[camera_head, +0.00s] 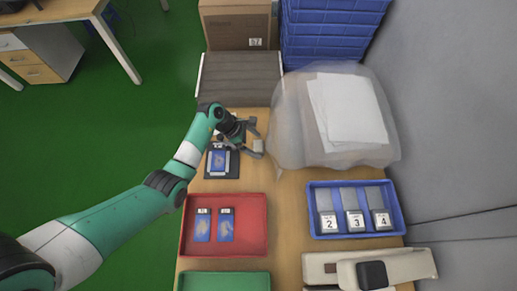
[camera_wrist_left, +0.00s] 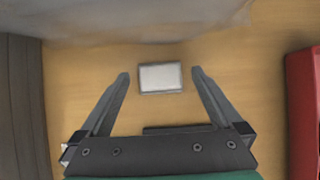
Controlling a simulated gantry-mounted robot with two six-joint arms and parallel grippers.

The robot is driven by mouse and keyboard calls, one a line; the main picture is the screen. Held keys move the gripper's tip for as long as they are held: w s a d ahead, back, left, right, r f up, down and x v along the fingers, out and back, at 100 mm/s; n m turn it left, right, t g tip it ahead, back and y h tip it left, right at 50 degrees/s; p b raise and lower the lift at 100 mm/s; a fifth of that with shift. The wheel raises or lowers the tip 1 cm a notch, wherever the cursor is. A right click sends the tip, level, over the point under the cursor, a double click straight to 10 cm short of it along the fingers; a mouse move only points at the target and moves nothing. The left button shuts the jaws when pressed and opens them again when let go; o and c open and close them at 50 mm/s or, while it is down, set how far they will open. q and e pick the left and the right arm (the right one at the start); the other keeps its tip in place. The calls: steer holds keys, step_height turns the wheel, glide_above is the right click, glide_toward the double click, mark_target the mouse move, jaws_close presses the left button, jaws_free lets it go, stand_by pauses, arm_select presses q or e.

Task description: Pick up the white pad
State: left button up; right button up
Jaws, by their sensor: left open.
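The white pad (camera_wrist_left: 160,77) is a small flat pale rectangle with a darker rim, lying on the wooden table. In the head view it shows as a small pale block (camera_head: 258,146) by the fingers of my left gripper (camera_head: 257,138). My left gripper is open and empty. In the left wrist view its fingertips (camera_wrist_left: 160,73) appear on either side of the pad, with a gap on both sides. I cannot tell how far above the table the fingertips are. My right gripper is not in view.
A clear plastic bag with white sheets (camera_head: 350,112) lies close to the pad on the right. A black holder with a blue card (camera_head: 219,160), a red tray (camera_head: 258,238) and a blue tray (camera_head: 311,212) are nearer. A grey ridged platform (camera_head: 238,75) stands behind.

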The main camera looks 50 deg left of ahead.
mark_target(256, 145)
arm_select(q)
steer(key=shift+w+d+f, duration=0.1)
steer(key=shift+f, duration=0.1)
steer(key=c, duration=1.5)
steer(key=shift+r+p, duration=0.4)
steer(key=shift+r, duration=0.1)
steer(key=shift+c, duration=0.2)
step_height(256, 145, up, 3)
steer(key=shift+f+p, duration=0.1)
steer(key=shift+p, duration=0.75)
steer(key=s+d+r+p, duration=0.7)
steer(key=s+r, duration=0.2)
steer(key=s, duration=0.3)
steer(key=shift+d, duration=0.25)
